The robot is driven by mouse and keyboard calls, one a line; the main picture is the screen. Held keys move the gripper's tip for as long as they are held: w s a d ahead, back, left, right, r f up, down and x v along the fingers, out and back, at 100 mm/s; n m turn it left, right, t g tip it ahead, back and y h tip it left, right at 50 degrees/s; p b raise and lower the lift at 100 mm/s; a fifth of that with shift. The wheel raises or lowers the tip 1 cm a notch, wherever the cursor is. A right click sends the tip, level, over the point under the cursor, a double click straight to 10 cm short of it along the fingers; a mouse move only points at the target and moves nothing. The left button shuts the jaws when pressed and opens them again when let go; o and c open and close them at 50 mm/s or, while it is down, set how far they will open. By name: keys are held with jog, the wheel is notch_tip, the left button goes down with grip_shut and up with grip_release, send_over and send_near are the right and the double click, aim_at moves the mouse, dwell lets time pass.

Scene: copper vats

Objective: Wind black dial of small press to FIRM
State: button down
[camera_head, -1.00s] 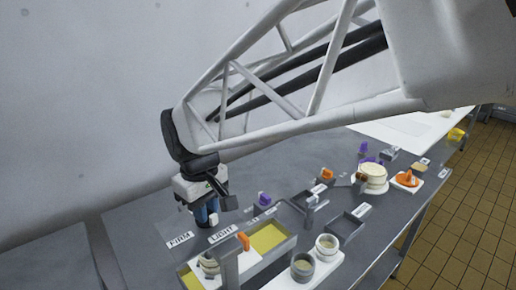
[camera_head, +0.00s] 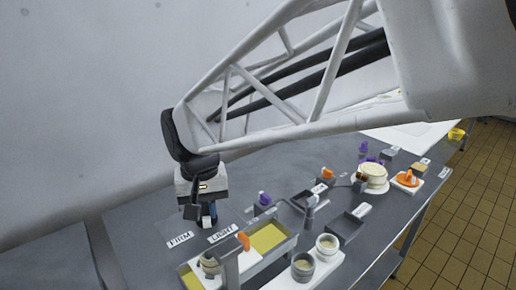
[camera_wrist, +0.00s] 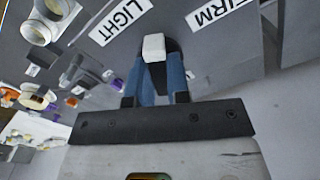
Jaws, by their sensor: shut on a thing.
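My gripper (camera_wrist: 162,85) has blue fingers shut on the black dial (camera_wrist: 158,77), seen between them in the wrist view. A white block (camera_wrist: 153,47) shows at the dial's end, between the LIGHT label (camera_wrist: 120,20) and the FIRM label (camera_wrist: 215,9). In the head view my gripper (camera_head: 208,214) is low over the grey bench behind the FIRM label (camera_head: 180,239) and the LIGHT label (camera_head: 222,235). The white block (camera_head: 207,222) shows at its tip. Most of the dial is hidden by the fingers. A press with an orange handle (camera_head: 243,240) stands in front.
A yellow-floored tray (camera_head: 268,237) is right of the labels. The bench left of the FIRM label is clear, with the wall behind.

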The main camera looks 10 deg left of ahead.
aim_at(206, 210)
jog(key=m, duration=0.5)
jog(key=shift+m, duration=0.3)
jog(key=m, duration=0.5)
jog(key=shift+m, duration=0.3)
jog(key=c, duration=1.1)
grip_release()
jog(key=shift+r, duration=0.15)
jog(key=shift+r, duration=3.75)
jog(key=shift+d, duration=0.1)
